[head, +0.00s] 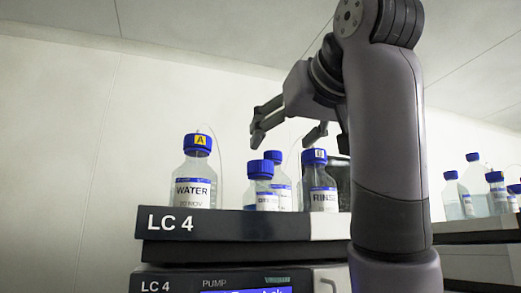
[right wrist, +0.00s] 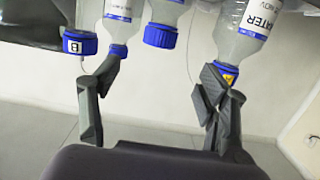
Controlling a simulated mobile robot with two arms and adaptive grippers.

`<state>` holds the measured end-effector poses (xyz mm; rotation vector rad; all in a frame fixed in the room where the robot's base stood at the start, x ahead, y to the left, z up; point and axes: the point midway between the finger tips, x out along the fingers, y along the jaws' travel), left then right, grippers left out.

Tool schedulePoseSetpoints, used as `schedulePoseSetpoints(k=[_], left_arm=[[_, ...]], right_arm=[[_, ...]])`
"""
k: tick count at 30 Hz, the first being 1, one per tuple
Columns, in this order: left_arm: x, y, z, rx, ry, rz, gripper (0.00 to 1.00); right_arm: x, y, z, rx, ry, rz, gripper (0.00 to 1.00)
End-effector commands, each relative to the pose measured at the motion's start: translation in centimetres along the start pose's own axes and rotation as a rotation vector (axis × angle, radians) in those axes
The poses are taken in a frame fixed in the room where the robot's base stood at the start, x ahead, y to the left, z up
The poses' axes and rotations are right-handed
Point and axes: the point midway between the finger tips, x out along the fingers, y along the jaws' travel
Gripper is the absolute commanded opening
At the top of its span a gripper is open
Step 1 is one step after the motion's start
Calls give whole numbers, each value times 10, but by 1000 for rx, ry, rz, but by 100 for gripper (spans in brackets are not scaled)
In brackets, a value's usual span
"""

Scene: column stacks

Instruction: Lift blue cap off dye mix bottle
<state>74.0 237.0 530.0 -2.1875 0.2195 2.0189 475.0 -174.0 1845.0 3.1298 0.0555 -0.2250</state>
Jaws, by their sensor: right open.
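Two blue-capped bottles stand between the water and rinse bottles: a front one (head: 259,186) and one partly hidden behind it (head: 281,187). Their labels are too small to read, so I cannot tell surely which is the dye mix. Both blue caps are on; in the right wrist view the front one's cap (right wrist: 160,36) and the rear one's cap (right wrist: 118,49) show upside down. My right gripper (head: 284,135) is open and empty, its fingers spread above these caps. It also shows in the right wrist view (right wrist: 160,78). My left gripper is not in view.
The water bottle (head: 193,188) with a yellow-tagged cap is at left, the rinse bottle (head: 321,187) at right. Thin tubes rise by the bottles. All stand on the LC 4 tray (head: 222,224). More bottles (head: 473,188) stand at far right.

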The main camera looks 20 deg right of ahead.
Motion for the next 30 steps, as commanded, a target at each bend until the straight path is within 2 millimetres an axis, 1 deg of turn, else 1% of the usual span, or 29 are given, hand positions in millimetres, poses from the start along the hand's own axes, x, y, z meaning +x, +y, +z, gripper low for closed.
schedulePoseSetpoints(k=[1,4,7,9,13,16,20,24,27,30], left_arm=[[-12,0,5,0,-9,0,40],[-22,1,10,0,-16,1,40],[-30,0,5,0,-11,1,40],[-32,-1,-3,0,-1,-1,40],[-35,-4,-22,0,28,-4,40],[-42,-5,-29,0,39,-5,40],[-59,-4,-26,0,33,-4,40],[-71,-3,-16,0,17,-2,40],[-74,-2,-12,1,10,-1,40],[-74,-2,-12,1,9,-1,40]], right_arm=[[14,0,-4,0,-9,1,69],[36,1,-3,1,-9,2,69],[52,0,-2,1,-6,2,69],[61,0,-2,1,-4,2,69],[69,0,0,1,-3,2,69],[76,0,-1,1,-3,2,69],[93,0,-2,1,-5,2,69],[111,0,0,1,-5,2,69],[119,0,2,1,-4,2,69],[121,0,3,1,-2,2,69]])
